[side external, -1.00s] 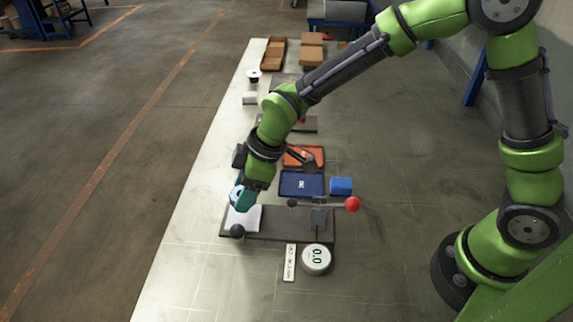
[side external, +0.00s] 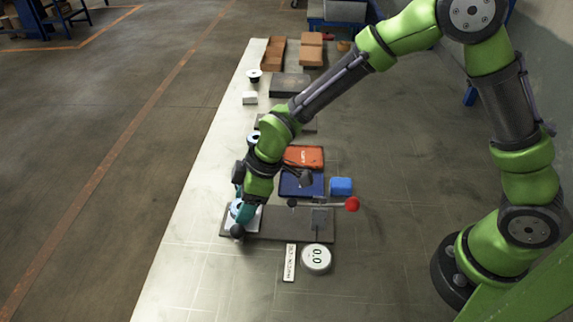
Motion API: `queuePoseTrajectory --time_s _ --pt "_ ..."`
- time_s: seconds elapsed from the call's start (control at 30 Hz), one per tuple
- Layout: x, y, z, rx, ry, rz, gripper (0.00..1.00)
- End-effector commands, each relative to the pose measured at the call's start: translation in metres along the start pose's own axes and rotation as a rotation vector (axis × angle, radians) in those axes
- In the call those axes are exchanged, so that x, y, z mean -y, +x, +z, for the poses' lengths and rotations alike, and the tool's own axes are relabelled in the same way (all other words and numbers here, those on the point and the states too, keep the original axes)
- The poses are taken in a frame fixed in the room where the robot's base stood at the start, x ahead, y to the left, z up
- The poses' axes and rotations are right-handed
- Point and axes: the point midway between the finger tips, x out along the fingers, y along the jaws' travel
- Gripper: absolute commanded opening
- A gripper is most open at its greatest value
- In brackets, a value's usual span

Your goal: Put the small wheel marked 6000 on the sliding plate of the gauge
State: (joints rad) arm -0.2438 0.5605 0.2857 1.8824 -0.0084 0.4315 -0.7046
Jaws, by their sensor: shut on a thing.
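My gripper (side external: 243,212) has teal fingers and points down at the left end of the gauge. It is shut on a small pale wheel (side external: 236,207), which is partly hidden by the fingers; its marking cannot be read. The wheel is over the white sliding plate (side external: 256,223) of the gauge, low and close to it; I cannot tell whether they touch. The gauge's dark base (side external: 280,223) runs to the right, with a lever ending in a red ball (side external: 352,204). A dark knob (side external: 237,231) is at the plate's front left.
A round dial reading 0.0 (side external: 316,259) and a label strip (side external: 290,262) lie in front. Behind are a blue tray (side external: 314,188), an orange tray (side external: 315,155) and a blue block (side external: 341,186). Another wheel (side external: 253,137) shows beside my arm. The right table area is clear.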

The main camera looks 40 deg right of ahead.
Motion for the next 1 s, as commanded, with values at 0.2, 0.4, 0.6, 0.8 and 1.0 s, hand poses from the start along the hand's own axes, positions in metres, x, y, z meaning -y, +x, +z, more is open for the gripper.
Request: queuePoseTrajectory --time_s 0.2,0.4,0.6,0.8,1.0 --pt "0.000 0.002 0.001 0.000 0.000 0.000 0.26" --pt "0.000 0.008 0.003 0.000 0.000 0.000 0.26" --pt "0.000 0.012 0.005 0.000 0.001 0.000 0.26" --pt "0.000 0.012 0.005 0.000 0.000 0.000 0.26" --pt "0.001 0.012 0.005 0.000 0.000 -0.001 0.86"
